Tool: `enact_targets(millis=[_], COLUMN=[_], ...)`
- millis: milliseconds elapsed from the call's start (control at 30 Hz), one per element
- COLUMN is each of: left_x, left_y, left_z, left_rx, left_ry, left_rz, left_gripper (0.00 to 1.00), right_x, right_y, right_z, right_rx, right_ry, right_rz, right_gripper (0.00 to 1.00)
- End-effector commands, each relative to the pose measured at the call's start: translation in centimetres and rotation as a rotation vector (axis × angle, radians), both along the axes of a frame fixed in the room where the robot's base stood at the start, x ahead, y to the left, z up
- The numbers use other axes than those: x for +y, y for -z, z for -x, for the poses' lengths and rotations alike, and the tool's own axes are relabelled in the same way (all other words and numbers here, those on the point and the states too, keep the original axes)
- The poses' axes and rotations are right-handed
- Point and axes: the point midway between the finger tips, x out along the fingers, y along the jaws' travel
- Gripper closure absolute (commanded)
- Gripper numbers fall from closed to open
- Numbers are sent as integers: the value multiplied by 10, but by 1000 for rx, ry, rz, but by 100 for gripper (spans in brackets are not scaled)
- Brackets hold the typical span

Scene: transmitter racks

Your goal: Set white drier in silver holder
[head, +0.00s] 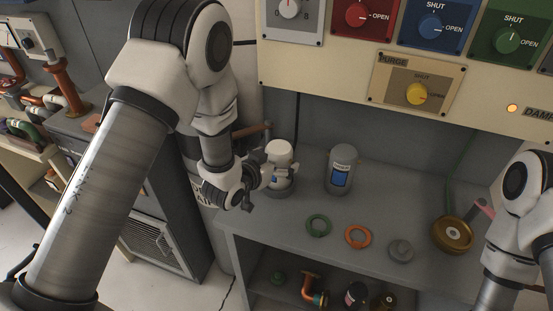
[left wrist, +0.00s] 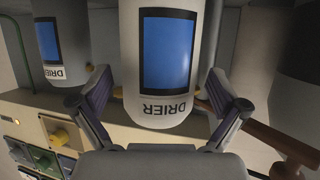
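The white drier (head: 280,153) stands upright near the left end of the grey bench. It fills the middle of the left wrist view (left wrist: 161,110), with a blue label panel and the word DRIER. My left gripper (head: 259,182) is low beside it. In the left wrist view, its two fingers (left wrist: 160,95) are spread on either side of the drier, with narrow gaps showing. A grey, silver-looking round piece (head: 400,250), possibly the silver holder, lies on the bench to the right with nothing on it.
A grey drier (head: 342,168) stands right of the white one. A green ring (head: 318,225), an orange ring (head: 358,237) and a brass round part (head: 453,235) lie along the bench. A valve panel (head: 350,60) hangs above. Fittings sit on the shelf below.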

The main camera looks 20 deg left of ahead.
Motion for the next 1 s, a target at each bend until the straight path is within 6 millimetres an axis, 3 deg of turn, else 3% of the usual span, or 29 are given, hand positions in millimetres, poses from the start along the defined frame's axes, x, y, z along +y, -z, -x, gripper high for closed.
enact_targets(millis=[267,600,700,800,1000], left_x=[4,24,26,27,30], left_y=[-4,-33,-49,-51,-48], left_z=[12,85,93,100,107], left_rx=[1,0,5,5,1], left_ry=[-2,-3,2,1,0], left_rz=[1,4,3,2,1], left_gripper=[2,2,2,2,2], right_x=[0,0,0,0,0], right_y=[5,27,-7,-23,-34], right_z=[0,0,0,-1,0], right_rx=[0,0,1,-2,-1], right_ry=[0,0,0,0,0], right_rz=[0,0,0,0,0], right_gripper=[60,60,60,60,60])
